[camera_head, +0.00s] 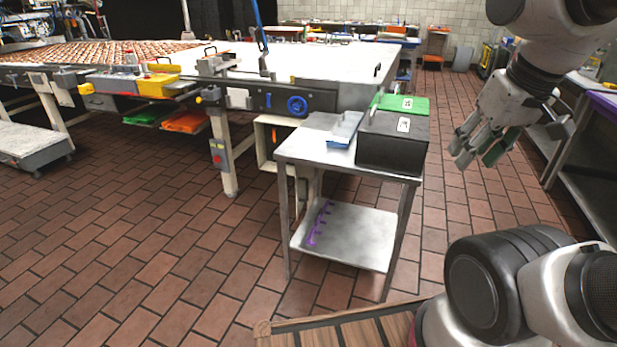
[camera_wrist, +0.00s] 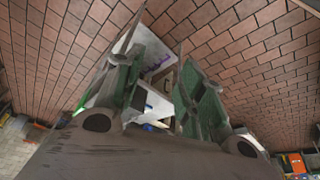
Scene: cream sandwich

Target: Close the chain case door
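A cream-coloured case (camera_head: 268,142) hangs under the near end of the conveyor machine, behind the small metal table. Its front edge looks like a panel standing out, probably the chain case door, but the table covers part of it. I cannot tell how far it is open. My gripper (camera_head: 487,145) is at the upper right, well to the right of the case and above the floor. Its fingers are apart with nothing between them. In the wrist view my gripper (camera_wrist: 160,75) also shows its green-padded fingers spread, and the case cannot be made out there.
The brick floor (camera_head: 150,230) to the left is clear.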

